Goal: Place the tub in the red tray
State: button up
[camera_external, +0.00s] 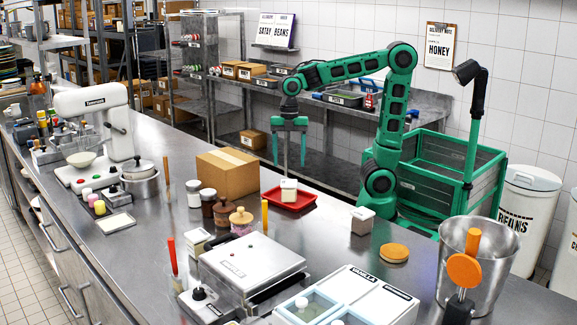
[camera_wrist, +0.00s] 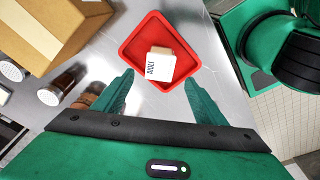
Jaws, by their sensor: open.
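The small white tub (camera_external: 289,186) with a tan side stands inside the red tray (camera_external: 310,203) on the steel counter. In the wrist view, the tub (camera_wrist: 160,66) sits near the middle of the red tray (camera_wrist: 133,48), with dark lettering on its white face. My gripper (camera_external: 289,160) points down above the tray. In the wrist view, its two green fingers (camera_wrist: 158,83) are spread wide with nothing between them, and the tub is beyond the tips, apart from both.
A cardboard box (camera_external: 227,174) stands left of the tray, with dark jars (camera_external: 208,202) in front of it. A similar pale block (camera_external: 363,220) and an orange disc (camera_external: 394,253) lie to the right. A press-like appliance (camera_external: 252,262) is nearer. Bare counter surrounds the tray's front.

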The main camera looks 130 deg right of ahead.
jog(key=shift+r, duration=0.4)
jog(key=shift+s+a, duration=0.1)
jog(key=shift+s, duration=0.05)
jog(key=s+a+f+m, duration=0.2)
jog(key=s+f+m, duration=0.1)
jog(key=m, duration=0.1)
jog(key=s+a+f+m, duration=0.3)
jog(key=s+m, duration=0.1)
jog(key=m, duration=0.1)
jog(key=s+a+f+m+g+h, duration=0.1)
jog(key=s+a+f+m, duration=0.2)
jog(key=m, duration=0.2)
jog(key=shift+s+f, duration=0.2)
jog(key=shift+s, duration=0.1)
jog(key=shift+s+a+f+m, duration=0.1)
jog(key=shift+s+f+m, duration=0.3)
jog(key=shift+m, duration=0.3)
jog(key=shift+r, duration=0.1)
